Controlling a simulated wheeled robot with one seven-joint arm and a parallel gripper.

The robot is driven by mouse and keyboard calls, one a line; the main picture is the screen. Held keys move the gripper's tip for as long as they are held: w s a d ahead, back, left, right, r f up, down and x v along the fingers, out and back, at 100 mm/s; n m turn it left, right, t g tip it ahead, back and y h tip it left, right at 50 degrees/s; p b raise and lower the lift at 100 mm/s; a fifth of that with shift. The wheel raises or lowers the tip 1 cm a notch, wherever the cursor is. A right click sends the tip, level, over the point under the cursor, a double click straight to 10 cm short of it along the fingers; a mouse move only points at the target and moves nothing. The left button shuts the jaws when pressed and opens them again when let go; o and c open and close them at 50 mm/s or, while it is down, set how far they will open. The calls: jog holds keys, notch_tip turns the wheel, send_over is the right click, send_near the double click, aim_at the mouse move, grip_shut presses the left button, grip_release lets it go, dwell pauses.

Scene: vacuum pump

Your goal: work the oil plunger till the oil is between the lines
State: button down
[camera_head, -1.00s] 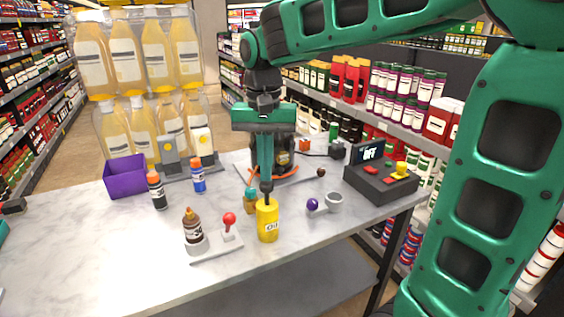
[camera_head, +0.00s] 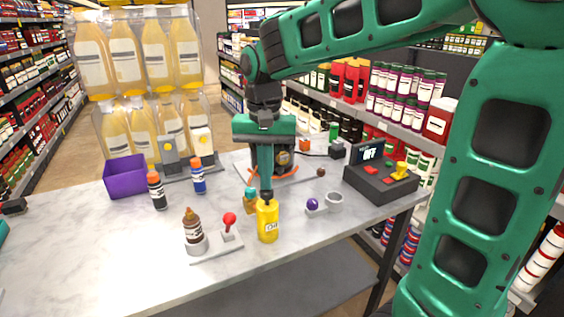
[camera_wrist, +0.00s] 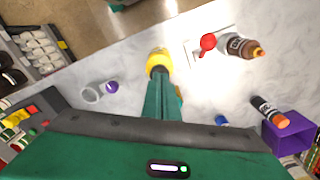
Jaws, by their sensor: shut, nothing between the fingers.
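The yellow oil can (camera_head: 268,226), with "Oil" on its label, stands upright near the front of the marble table. Its dark plunger top (camera_head: 267,197) shows just under my fingertips. My gripper (camera_head: 266,188) points straight down over the can, shut with nothing between the fingers, apparently touching the plunger. The wrist view also shows the yellow can (camera_wrist: 157,58) at the tips of my gripper (camera_wrist: 160,78). The vacuum pump (camera_head: 286,160) is partly hidden behind my gripper. Its oil level and lines cannot be made out.
A red-knobbed lever (camera_head: 229,220) and a brown bottle (camera_head: 193,228) stand left of the can. A purple ball-topped piece (camera_head: 312,204) and grey ring (camera_head: 334,199) lie right. A control box (camera_head: 382,184) reads OFF. A purple bin (camera_head: 125,177) stands far left. The front left table is clear.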

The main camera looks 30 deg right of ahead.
jog(key=shift+f, duration=0.7)
jog(key=shift+r, duration=4.05)
jog(key=shift+d, duration=0.1)
